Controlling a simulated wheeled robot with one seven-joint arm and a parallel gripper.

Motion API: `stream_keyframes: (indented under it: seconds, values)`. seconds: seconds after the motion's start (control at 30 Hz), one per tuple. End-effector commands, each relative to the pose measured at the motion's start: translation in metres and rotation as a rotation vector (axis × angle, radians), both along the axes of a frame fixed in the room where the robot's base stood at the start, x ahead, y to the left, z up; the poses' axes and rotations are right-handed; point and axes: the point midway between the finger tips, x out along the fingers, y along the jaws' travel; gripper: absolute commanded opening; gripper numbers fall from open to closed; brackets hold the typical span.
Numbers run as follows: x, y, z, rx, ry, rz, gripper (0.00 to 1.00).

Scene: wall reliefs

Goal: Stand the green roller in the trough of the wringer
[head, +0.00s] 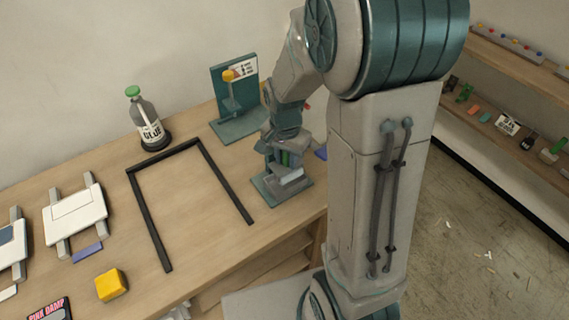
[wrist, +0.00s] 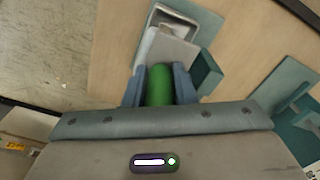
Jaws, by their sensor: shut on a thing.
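The green roller (wrist: 160,86) is held between the two blue fingers of my gripper (wrist: 159,72) in the wrist view. In the head view a little of the roller (head: 285,159) shows between the fingers of my gripper (head: 283,154). The wringer (head: 290,182), with a teal base and pale grey parts, stands at the table's right edge, directly below my gripper. In the wrist view the wringer (wrist: 178,48) lies just beyond the roller's end. The trough is partly hidden, and I cannot tell whether the roller touches it.
A teal stand (head: 240,122) with a yellow knob and a sign is behind the wringer. A glue bottle (head: 147,122) stands at the back. A black frame (head: 160,235) lies left of the wringer, with bare table inside it. A yellow block (head: 111,285) sits near the front.

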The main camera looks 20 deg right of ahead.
Motion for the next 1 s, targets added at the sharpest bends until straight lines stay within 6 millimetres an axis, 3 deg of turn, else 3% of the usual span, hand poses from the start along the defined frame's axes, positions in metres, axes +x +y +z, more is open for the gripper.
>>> stream_keyframes:
  seconds: [0.17, 0.5, 0.97, 1.0]
  values:
    - [0.005, 0.002, -0.006, 0.0, 0.0, 0.001, 0.06]
    - [0.005, 0.002, -0.042, 0.0, 0.001, 0.001, 0.06]
    - [0.005, 0.002, -0.05, 0.0, -0.001, 0.001, 0.06]
    - [0.005, 0.002, -0.049, 0.0, 0.0, 0.001, 0.29]
